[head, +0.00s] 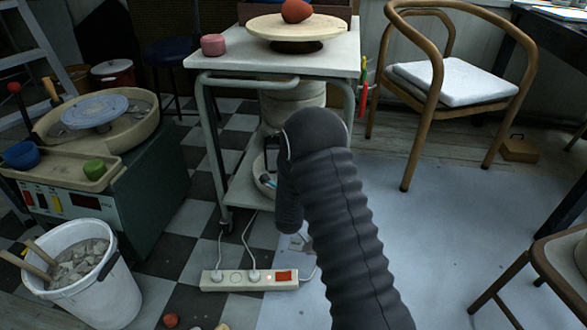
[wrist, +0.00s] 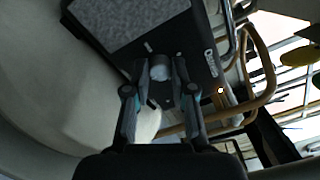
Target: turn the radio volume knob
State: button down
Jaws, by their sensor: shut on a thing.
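The radio (wrist: 160,17) is a dark box with a grey speckled front panel, tilted across the top of the wrist view. Its volume knob (wrist: 159,67) is a small round light-grey knob on the dark strip near the lower edge. My gripper (wrist: 160,78) has one finger on each side of the knob and is shut on it. The head view shows my dark ribbed arm reaching toward the cart, with the gripper itself hidden. I cannot make out the radio there.
A white-topped cart (head: 215,72) carries a turntable (head: 297,28) and a pink pot (head: 213,45). A wooden armchair (head: 434,90) stands right of it. A power strip (head: 249,280) with cords lies on the floor, beside a white bucket (head: 108,300). Floor at right centre is clear.

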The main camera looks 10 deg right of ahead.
jog(key=shift+m, duration=0.6)
jog(key=c, duration=1)
grip_release()
jog(key=shift+o, duration=0.2)
jog(key=s+a, duration=0.2)
jog(key=s, duration=0.9)
jog(key=shift+s+a, duration=0.15)
jog(key=shift+s, duration=0.25)
